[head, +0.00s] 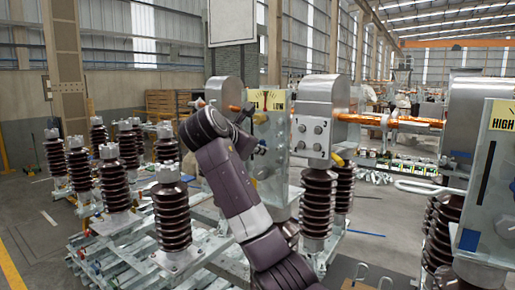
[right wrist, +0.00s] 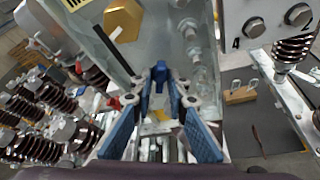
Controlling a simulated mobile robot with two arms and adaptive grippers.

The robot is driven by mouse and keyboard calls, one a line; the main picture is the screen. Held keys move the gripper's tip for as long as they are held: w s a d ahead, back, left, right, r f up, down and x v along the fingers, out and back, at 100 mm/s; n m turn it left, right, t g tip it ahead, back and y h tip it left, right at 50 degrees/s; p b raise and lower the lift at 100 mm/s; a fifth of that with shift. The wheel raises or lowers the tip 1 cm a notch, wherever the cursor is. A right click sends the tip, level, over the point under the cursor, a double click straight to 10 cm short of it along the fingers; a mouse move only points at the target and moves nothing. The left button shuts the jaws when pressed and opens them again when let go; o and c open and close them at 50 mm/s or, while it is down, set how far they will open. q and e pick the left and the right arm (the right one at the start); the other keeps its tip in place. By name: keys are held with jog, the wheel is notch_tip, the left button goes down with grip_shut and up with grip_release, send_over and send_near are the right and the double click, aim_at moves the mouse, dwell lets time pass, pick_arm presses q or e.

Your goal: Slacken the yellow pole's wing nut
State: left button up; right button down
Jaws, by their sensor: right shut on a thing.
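My right gripper (right wrist: 160,88) shows in the right wrist view with blue pads on both fingers. It is shut on the wing nut, a small part on the face of a pale grey-green plate (right wrist: 186,22). The fingers hide most of the nut, so its angle cannot be told. In the head view my right arm rises from the bottom centre, and the right gripper (head: 250,135) is at the plate (head: 272,180) under the yellow LOW label (head: 267,104). My left gripper is not in view.
Brown ribbed insulators (head: 172,218) stand close on the left, on a galvanised frame. A grey metal housing (head: 318,115) with bolts is right of the plate. A second plate with a HIGH label (head: 502,115) stands at the far right. Grey floor (head: 385,225) shows between them.

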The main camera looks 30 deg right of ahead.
jog(key=shift+f, duration=0.1)
jog(key=c, duration=1.9)
grip_release()
jog(key=v, duration=1.2)
